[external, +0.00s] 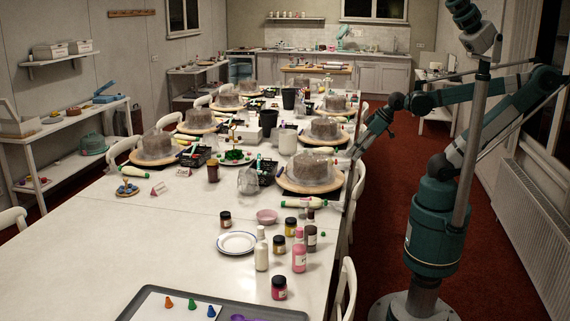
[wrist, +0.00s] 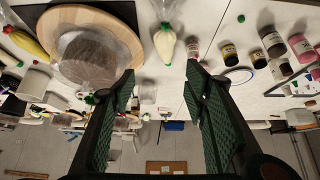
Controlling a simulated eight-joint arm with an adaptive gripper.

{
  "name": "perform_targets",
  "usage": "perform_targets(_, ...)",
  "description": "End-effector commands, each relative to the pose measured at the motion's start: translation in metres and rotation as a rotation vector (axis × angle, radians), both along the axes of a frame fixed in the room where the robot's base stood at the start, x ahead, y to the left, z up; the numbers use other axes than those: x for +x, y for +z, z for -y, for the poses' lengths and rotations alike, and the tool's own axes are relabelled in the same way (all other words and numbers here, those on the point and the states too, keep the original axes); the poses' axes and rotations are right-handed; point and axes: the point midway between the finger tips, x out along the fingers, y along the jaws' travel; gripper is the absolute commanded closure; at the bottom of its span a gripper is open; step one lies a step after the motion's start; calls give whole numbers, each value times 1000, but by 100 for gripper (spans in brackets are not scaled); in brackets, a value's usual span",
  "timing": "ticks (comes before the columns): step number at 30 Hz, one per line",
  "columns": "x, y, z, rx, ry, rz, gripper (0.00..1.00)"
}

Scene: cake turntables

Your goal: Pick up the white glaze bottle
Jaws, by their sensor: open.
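The white glaze bottle (external: 262,250) stands upright on the long white table in the external view, left of a pink bottle (external: 299,255) and in front of a white plate (external: 237,243). I cannot clearly make it out in the wrist view. My gripper (external: 359,150) hangs over the table's right side near a cake turntable, farther up the table than the bottle and well apart from it. In the wrist view my gripper (wrist: 162,88) has its two green-padded fingers spread wide with nothing between them.
Several cake turntables line the table; the nearest (external: 290,185) lies by my gripper. A grey tray (external: 285,315) covers the front edge. The table's left front is clear.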

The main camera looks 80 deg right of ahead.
Motion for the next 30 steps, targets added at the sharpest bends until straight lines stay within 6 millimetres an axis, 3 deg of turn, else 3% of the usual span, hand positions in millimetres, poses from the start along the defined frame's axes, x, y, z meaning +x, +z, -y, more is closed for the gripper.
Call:
perform_targets(16, 5, 5, -4, -1, 10, -7, 50)
perform_targets(30, 55, 39, -38, -13, 97, -76, 50)
